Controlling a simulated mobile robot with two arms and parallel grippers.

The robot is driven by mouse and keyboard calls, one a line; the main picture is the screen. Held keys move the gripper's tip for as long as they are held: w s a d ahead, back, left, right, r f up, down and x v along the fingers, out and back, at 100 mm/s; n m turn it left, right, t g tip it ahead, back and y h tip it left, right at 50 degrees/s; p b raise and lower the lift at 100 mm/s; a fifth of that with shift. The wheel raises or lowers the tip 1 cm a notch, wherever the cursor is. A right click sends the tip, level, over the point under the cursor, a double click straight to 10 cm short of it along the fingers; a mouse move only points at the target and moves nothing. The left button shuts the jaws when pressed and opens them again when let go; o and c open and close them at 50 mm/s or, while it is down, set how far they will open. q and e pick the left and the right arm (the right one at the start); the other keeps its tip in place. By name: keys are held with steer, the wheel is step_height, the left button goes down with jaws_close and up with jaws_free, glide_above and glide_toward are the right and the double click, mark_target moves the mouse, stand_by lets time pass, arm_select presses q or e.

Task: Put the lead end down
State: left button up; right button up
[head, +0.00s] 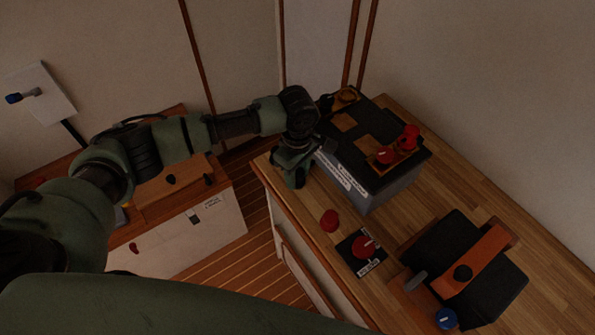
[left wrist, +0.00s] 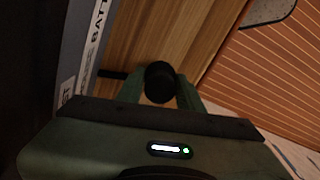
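My left gripper (head: 291,178) points down over the bench's front edge, at the near left side of the battery (head: 385,192). In the left wrist view, its two green fingers (left wrist: 159,92) stand on either side of a black round piece (left wrist: 160,80), which looks like the lead end. A short black rod (left wrist: 112,75) sticks out from it toward the battery. The fingers appear closed on the piece. Its underside is hidden, so I cannot tell whether it touches the wood. In the head view, the gripper hides it. My right gripper is not in view.
On the bench (head: 402,215) are a red cap (head: 329,220), a red rotary switch (head: 364,247) on a dark plate, and a black box (head: 495,293) under an orange strap (head: 480,252). A blue cap (head: 446,318) is nearby. Bare wood lies between battery and switch.

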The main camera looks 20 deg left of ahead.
mark_target(298, 172)
arm_select(q)
steer(key=o, duration=0.4)
steer(key=shift+c, duration=0.2)
steer(key=shift+r, duration=0.1)
steer(key=shift+w+r+b, duration=0.1)
steer(key=shift+r+b, duration=0.2)
step_height(298, 172, up, 12)
steer(key=b, duration=0.1)
